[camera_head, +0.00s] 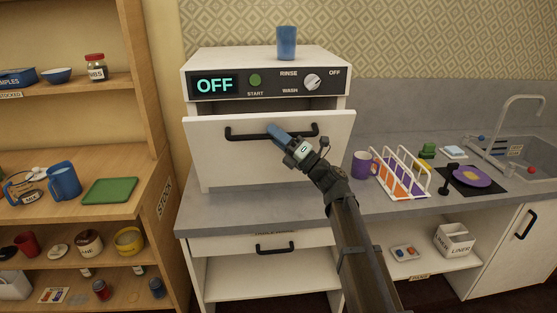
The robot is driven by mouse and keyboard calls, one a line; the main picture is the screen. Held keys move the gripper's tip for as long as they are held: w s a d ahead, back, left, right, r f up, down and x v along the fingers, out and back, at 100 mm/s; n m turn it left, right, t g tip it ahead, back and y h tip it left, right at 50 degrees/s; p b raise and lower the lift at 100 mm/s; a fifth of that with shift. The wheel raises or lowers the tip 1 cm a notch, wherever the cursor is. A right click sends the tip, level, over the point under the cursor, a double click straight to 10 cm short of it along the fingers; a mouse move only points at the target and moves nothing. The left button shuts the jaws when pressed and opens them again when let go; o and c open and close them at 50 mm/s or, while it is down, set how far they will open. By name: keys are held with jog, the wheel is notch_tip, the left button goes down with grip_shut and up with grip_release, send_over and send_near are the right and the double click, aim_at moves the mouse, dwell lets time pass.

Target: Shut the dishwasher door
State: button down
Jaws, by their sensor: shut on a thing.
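The white dishwasher (340,85) stands on the grey counter, with a dark panel on top reading OFF. Its white door (215,165) is partly open: its top edge leans out toward me, and a dark gap (300,103) shows between it and the panel. A black bar handle (238,135) runs across the upper door. My gripper (275,130) reaches up from the lower right and is shut on the handle near its middle. The gripper's blue end covers part of the bar, so the exact grip is hidden.
A blue cup (287,43) stands on top of the dishwasher. To the right on the counter are a purple mug (361,164), a white dish rack (400,175) and a sink (520,152). Wooden shelves (135,170) with kitchenware stand close on the left.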

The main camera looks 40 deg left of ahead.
aim_at(273, 117)
jog(key=shift+m+t+h, duration=0.3)
jog(key=shift+m+t, duration=0.1)
jog(key=w+a+r, duration=0.1)
jog(key=w+a, duration=0.2)
jog(key=w+a+r, duration=0.1)
jog(key=a, duration=0.1)
jog(key=shift+w+r, duration=0.35)
jog(key=shift+w, duration=0.05)
jog(key=shift+w+a+r+m, duration=0.15)
jog(key=shift+w+a+m, duration=0.25)
jog(key=shift+w, duration=0.1)
jog(key=c, duration=1.4)
grip_release()
jog(key=shift+d, duration=0.1)
jog(key=v, duration=1.3)
jog(key=shift+d, duration=0.35)
